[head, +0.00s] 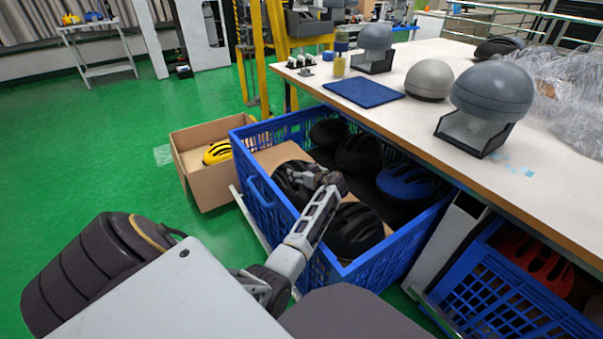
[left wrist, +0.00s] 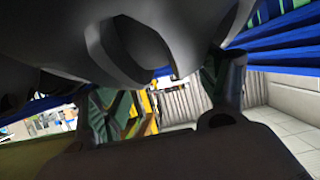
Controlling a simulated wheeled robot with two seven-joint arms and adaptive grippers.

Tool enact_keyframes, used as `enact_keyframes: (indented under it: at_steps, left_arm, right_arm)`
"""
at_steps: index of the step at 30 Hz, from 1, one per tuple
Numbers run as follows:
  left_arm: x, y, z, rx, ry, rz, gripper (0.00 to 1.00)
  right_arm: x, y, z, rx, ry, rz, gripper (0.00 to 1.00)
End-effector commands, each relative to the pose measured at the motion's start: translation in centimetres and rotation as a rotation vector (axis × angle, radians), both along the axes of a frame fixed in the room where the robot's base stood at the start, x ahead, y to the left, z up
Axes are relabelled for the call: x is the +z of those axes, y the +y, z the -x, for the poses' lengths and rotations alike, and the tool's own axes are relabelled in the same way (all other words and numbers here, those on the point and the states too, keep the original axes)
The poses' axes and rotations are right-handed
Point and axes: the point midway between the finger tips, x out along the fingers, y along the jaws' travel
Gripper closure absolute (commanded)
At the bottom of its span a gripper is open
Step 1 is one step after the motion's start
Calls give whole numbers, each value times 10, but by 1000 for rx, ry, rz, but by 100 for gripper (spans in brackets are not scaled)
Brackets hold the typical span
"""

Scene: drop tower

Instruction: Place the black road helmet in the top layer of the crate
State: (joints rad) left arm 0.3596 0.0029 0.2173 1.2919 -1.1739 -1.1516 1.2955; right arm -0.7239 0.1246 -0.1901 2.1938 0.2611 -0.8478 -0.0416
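The blue crate (head: 262,200) stands beside the table and holds several dark helmets and a blue one (head: 405,184). A black helmet (head: 290,196) lies at the crate's left side, by a brown cardboard sheet (head: 277,155), partly covered by my left gripper (head: 303,174). In the left wrist view a black helmet (left wrist: 130,40) fills the top, very close to my left gripper (left wrist: 165,95). Its fingers are wide apart with background showing between them; the tips are partly hidden, and I cannot tell whether they touch the helmet. My right gripper is not in view.
A cardboard box (head: 205,185) with a yellow helmet (head: 217,153) stands left of the crate. The table (head: 400,125) along the right carries grey domes on stands, a blue mat (head: 363,93) and clear plastic wrap (head: 570,95). Another blue crate (head: 500,300) sits under it. Green floor is free at left.

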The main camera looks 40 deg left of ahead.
Motion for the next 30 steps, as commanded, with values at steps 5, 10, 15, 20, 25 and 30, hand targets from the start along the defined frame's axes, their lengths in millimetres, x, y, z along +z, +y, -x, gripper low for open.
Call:
enact_keyframes:
  at_steps: [5, 10, 15, 20, 25, 30]
  left_arm:
    - [0, 0, 0, 0, 0, 0, 4]
    - [0, 0, 0, 0, 0, 0, 4]
    - [0, 0, 0, 0, 0, 0, 4]
    - [1, 0, 0, 0, 0, 0, 4]
    - [2, 0, 0, 0, 0, 0, 4]
    - [4, 0, 0, 0, 0, 0, 4]
  right_arm:
    - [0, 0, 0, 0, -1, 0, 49]
    - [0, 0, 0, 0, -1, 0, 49]
    - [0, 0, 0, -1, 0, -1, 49]
    - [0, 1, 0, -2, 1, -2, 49]
    - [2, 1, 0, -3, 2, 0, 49]
    - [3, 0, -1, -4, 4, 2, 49]
